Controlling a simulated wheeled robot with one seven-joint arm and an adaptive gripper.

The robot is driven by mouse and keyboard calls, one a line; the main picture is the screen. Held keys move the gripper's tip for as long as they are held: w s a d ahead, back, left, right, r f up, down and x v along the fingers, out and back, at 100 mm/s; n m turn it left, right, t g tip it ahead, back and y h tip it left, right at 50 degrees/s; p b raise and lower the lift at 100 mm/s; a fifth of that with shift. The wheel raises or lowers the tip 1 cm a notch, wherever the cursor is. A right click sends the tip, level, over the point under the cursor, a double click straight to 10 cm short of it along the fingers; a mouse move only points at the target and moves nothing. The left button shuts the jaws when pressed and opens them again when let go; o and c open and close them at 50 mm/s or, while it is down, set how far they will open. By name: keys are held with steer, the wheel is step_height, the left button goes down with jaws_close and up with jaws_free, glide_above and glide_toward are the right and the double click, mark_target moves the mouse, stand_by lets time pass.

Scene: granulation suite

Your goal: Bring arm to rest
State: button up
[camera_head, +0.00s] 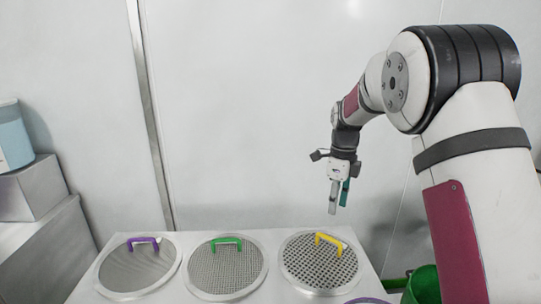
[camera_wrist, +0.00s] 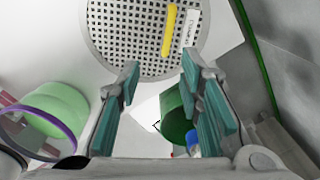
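My arm reaches out from the right in the head view. My gripper (camera_head: 338,196) hangs in the air, pointing down, above and behind the round sieve with the yellow handle (camera_head: 318,262). In the wrist view my gripper (camera_wrist: 160,95) has its two teal-padded fingers apart with nothing between them. The yellow-handled sieve also shows at the top of the wrist view (camera_wrist: 135,50), with a small white label beside its handle. No object is held.
A sieve with a green handle (camera_head: 225,270) and one with a purple handle (camera_head: 138,268) lie on the white table (camera_head: 255,236). A green bin (camera_head: 424,285) stands at the lower right. A blue-and-white container (camera_head: 13,135) stands on a grey box at left. The wall is close behind.

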steer(key=s+a+r+n+t, duration=0.1)
steer(key=s+r+n, duration=0.55)
steer(key=s, duration=0.35)
steer(key=s+a+r+n+t, duration=0.1)
steer(key=s+r+n, duration=0.55)
steer(key=s, duration=0.35)
steer(key=s+f+n+t, duration=0.2)
steer(key=s+n, duration=1)
steer(key=s, duration=0.7)
steer(key=shift+a+f, duration=0.2)
steer(key=shift+f, duration=0.1)
